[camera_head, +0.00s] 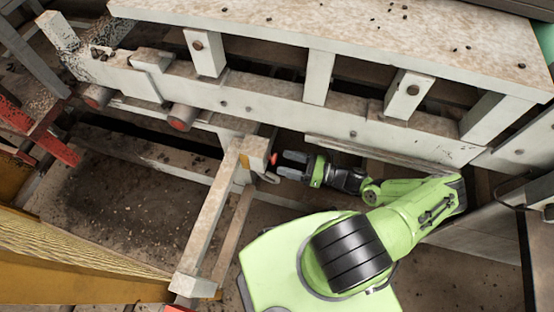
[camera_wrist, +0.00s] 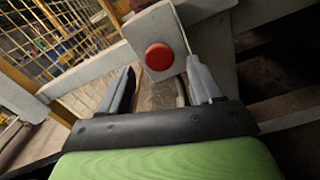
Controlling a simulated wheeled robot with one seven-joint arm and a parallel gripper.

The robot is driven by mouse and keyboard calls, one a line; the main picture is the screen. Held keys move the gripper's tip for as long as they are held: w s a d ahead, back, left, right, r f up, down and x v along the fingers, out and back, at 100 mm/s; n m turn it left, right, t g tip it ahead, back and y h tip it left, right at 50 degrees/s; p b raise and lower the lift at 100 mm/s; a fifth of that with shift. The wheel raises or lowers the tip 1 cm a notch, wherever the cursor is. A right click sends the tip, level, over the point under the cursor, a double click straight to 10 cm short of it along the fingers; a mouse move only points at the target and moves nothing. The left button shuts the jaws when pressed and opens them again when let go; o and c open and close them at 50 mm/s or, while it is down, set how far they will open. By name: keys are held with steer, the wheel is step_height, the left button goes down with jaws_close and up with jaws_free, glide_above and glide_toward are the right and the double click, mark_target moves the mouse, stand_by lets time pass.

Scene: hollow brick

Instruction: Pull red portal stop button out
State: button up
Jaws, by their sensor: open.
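The red portal stop button (camera_wrist: 159,57) is a round red cap on the face of a pale box (camera_wrist: 152,30) in the wrist view. In the head view the button (camera_head: 273,158) is a small red spot at the right side of the white box (camera_head: 253,153) on a beam end. My gripper (camera_head: 283,165) is open and points left at the button. In the wrist view my gripper (camera_wrist: 162,82) has a finger on each side of the button, lower in the picture. I cannot tell whether either finger touches the box. Nothing is between the fingertips that I can see as held.
A long white machine frame (camera_head: 300,115) with posts runs just behind my gripper. A white beam (camera_head: 208,212) extends down from the box. A yellow mesh fence (camera_wrist: 40,40) stands at the left. A dirty floor area (camera_head: 120,195) lies left of the beam.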

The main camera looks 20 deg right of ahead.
mark_target(273, 158)
steer(key=x, duration=0.4)
jaws_close()
